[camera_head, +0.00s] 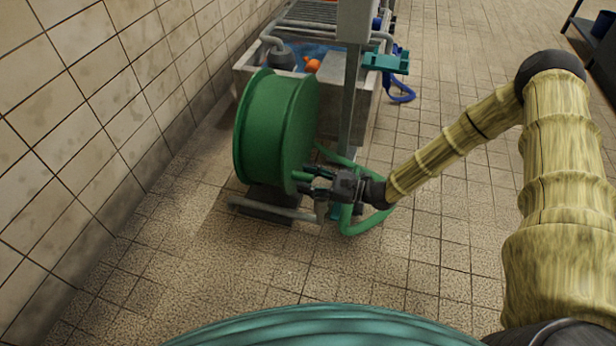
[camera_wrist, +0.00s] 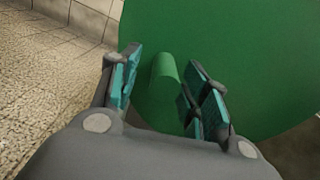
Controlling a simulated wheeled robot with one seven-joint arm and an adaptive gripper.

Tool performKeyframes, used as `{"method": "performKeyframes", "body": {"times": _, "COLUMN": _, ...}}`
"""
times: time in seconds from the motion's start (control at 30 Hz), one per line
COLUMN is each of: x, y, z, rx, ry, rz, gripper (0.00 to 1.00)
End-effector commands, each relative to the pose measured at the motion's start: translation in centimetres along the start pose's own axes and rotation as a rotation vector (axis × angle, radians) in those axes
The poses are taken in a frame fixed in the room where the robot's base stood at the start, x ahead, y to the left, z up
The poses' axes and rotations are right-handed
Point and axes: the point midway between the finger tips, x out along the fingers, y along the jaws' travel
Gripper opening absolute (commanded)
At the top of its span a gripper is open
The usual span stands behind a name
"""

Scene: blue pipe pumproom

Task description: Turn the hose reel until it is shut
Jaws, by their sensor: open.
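The hose reel (camera_head: 272,128) is a large green drum standing upright on a low dark base in the head view. Its flat green side (camera_wrist: 240,60) fills much of the wrist view. A short green handle peg (camera_wrist: 164,72) sticks out from that side. My gripper (camera_head: 308,182) is at the lower right edge of the reel in the head view. In the wrist view my gripper (camera_wrist: 165,98) is open, with a teal-padded finger on each side of the peg. I cannot tell whether either finger touches it.
A green hose (camera_head: 366,222) loops on the floor by my gripper. A grey post (camera_head: 350,110) rises behind it. A sink-like trough (camera_head: 345,85) with an orange item (camera_head: 312,65) stands behind the reel. A tiled wall (camera_head: 110,90) is at left. Floor at right is largely clear.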

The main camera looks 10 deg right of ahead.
Motion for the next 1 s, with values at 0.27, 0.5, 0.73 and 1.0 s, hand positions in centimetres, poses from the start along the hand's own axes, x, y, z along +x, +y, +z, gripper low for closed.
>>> {"method": "performKeyframes", "body": {"times": 0.27, "x": -0.1, "y": -0.3, "z": 0.2, "rx": -0.003, "ry": -0.003, "rz": -0.003, "gripper": 0.46}}
{"method": "performKeyframes", "body": {"times": 0.5, "x": -2.2, "y": -0.4, "z": 0.2, "rx": -0.004, "ry": -0.003, "rz": -0.006, "gripper": 0.46}}
{"method": "performKeyframes", "body": {"times": 0.73, "x": -5.7, "y": -0.4, "z": 0.1, "rx": -0.003, "ry": -0.002, "rz": -0.006, "gripper": 0.46}}
{"method": "performKeyframes", "body": {"times": 1.0, "x": -9.6, "y": -0.3, "z": 0.1, "rx": -0.003, "ry": -0.002, "rz": -0.006, "gripper": 0.46}}
